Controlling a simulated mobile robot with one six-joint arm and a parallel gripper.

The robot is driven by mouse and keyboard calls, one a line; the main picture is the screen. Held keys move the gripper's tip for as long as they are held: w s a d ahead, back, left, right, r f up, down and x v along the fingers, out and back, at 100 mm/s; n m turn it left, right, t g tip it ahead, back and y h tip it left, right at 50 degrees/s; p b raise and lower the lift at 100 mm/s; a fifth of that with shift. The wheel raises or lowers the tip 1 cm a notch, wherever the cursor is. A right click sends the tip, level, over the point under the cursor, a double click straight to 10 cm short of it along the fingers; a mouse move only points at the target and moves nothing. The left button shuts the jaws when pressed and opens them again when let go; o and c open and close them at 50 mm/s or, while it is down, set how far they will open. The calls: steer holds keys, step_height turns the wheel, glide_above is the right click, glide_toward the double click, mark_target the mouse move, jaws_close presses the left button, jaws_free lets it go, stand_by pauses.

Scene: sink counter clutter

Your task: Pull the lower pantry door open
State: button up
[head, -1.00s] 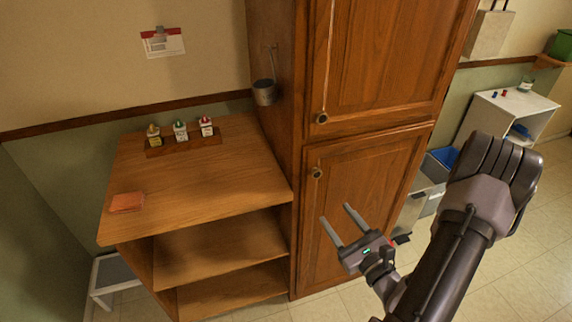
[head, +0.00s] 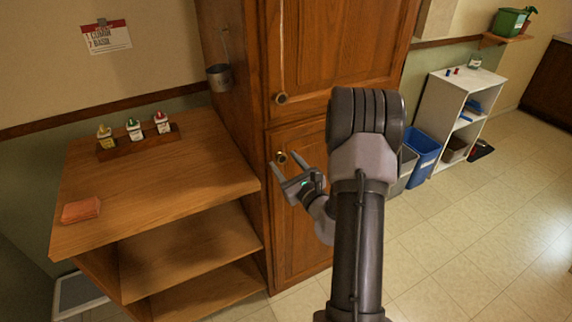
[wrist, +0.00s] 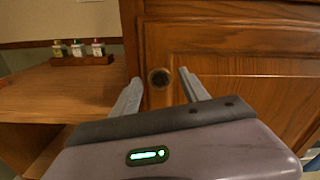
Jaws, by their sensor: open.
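The lower pantry door (head: 305,235) is a brown wooden panel on the tall cabinet and looks closed. Its round knob (head: 281,157) sits near the door's upper left corner. In the wrist view the knob (wrist: 160,78) appears between the two fingers, a little ahead of them. My gripper (head: 286,166) is open and empty, with its fingertips close to the knob on either side. I cannot tell whether they touch the door. My arm hides part of the door's right side in the head view.
The upper pantry door (head: 345,50) has its own knob just above. A wooden shelf unit (head: 155,185) adjoins on the left, bearing a bottle rack (head: 138,141) and an orange cloth-like item (head: 81,210). A blue bin (head: 423,158) stands right of the pantry. Floor to the right is clear.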

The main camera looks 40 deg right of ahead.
jaws_close()
stand_by(1.4)
